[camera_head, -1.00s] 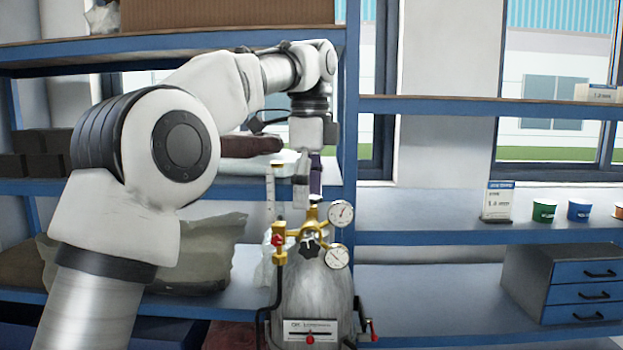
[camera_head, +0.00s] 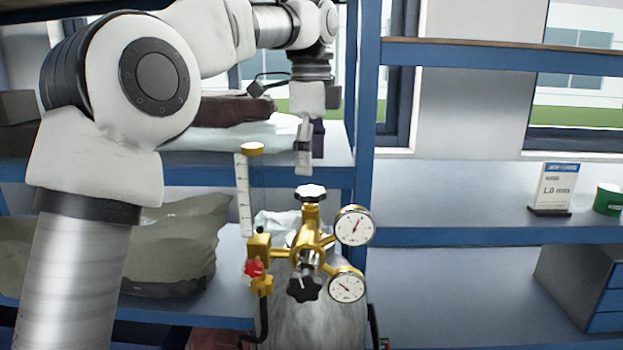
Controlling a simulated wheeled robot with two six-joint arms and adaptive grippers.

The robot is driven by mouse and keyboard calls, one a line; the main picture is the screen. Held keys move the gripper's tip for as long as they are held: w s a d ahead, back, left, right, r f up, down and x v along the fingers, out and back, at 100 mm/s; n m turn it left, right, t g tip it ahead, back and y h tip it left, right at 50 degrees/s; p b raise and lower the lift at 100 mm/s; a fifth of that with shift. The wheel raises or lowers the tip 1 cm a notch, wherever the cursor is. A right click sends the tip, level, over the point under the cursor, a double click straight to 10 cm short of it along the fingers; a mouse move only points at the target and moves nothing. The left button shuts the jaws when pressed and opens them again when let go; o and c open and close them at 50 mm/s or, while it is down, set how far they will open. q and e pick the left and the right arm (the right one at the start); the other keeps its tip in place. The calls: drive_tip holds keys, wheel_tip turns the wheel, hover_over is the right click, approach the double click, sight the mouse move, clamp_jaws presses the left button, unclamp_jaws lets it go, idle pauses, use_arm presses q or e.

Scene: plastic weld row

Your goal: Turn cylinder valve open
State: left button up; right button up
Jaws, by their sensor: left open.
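A grey gas cylinder (camera_head: 318,325) stands upright at the lower middle, with a brass regulator on its top. The cylinder valve, a black lobed knob (camera_head: 311,192), sits on top of the brass body. A second black knob (camera_head: 304,287) faces me lower down, with a small red knob (camera_head: 254,268) to its left. Two white round gauges (camera_head: 354,226) are on the right side. My left gripper (camera_head: 309,160) points down above the top knob with a small gap, open and empty. My right gripper is not in view.
A clear flow tube with a yellow cap (camera_head: 252,149) rises left of the valve, close to the gripper. Blue shelves (camera_head: 450,236) stand behind. A sign card (camera_head: 553,188) and a green tub (camera_head: 607,199) are on the right shelf.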

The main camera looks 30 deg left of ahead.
sight(311, 191)
use_arm(q)
drive_tip(key=shift+s+d+f, duration=0.25)
drive_tip(key=shift+s+f, duration=0.2)
drive_tip(key=shift+f, duration=0.2)
drive_tip(key=shift+s+d+f, duration=0.25)
drive_tip(key=shift+s+f, duration=0.2)
drive_tip(key=shift+f, duration=0.15)
drive_tip(key=w+f, duration=0.1)
drive_tip(key=w+a+f, duration=0.1)
drive_tip(key=shift+w+a+f, duration=0.15)
drive_tip(key=shift+a+f, duration=0.15)
drive_tip(key=shift+s+d+r, duration=0.3)
drive_tip(key=shift+s+d, duration=0.1)
drive_tip(key=shift+s, duration=0.1)
drive_tip(key=c, duration=0.9)
drive_tip(key=shift+c, duration=1.2)
drive_tip(key=shift+w, duration=0.1)
drive_tip(key=shift+n, duration=0.3)
drive_tip(key=shift+f+n, duration=0.1)
drive_tip(key=shift+n, duration=2.5)
